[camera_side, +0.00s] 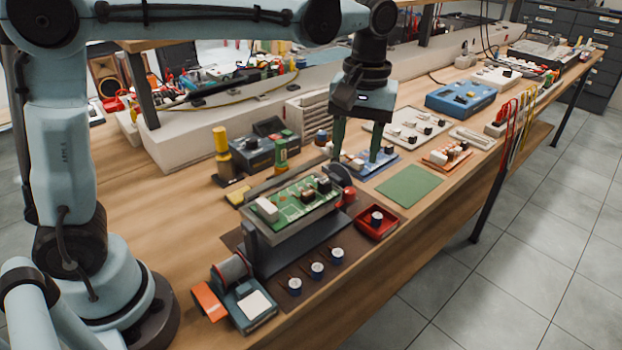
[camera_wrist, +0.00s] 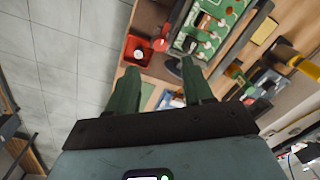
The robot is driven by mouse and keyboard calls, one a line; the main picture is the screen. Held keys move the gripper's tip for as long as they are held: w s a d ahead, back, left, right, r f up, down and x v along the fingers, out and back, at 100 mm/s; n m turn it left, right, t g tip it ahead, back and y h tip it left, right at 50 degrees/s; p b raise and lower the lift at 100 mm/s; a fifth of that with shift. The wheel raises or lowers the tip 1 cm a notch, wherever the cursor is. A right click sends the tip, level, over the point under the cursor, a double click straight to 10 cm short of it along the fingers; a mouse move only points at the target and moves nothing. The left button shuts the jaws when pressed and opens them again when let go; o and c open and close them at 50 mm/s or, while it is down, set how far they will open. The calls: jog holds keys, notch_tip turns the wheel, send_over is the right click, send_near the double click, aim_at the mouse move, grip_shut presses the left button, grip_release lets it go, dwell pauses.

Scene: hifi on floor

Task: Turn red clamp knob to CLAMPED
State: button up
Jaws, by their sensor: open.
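The red clamp knob (camera_side: 347,197) sits at the right end of the fixture that holds a green circuit board (camera_side: 290,208). It also shows in the wrist view as a small red shape (camera_wrist: 160,45) beside the board (camera_wrist: 212,22). Its marking is too small to read. My gripper (camera_side: 355,160) is open and empty, with its two green fingers pointing down, above the bench and behind the knob in the side view. In the wrist view the fingertips (camera_wrist: 160,76) are spread apart, with the knob beyond them. The fingers are clear of the knob.
A red tray (camera_side: 377,224) with a small round part stands just right of the knob. A green mat (camera_side: 409,186) and a blue tray (camera_side: 371,166) lie near my gripper. A yellow-topped post (camera_side: 221,141) stands behind the board. Several round parts sit in front of the fixture.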

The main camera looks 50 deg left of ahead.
aim_at(350, 190)
notch_tip(350, 190, down, 8)
jog(key=shift+s+a+f, duration=0.1)
jog(key=shift+a+f, duration=0.05)
jog(key=shift+f, duration=0.1)
jog(key=shift+c, duration=0.3)
grip_shut()
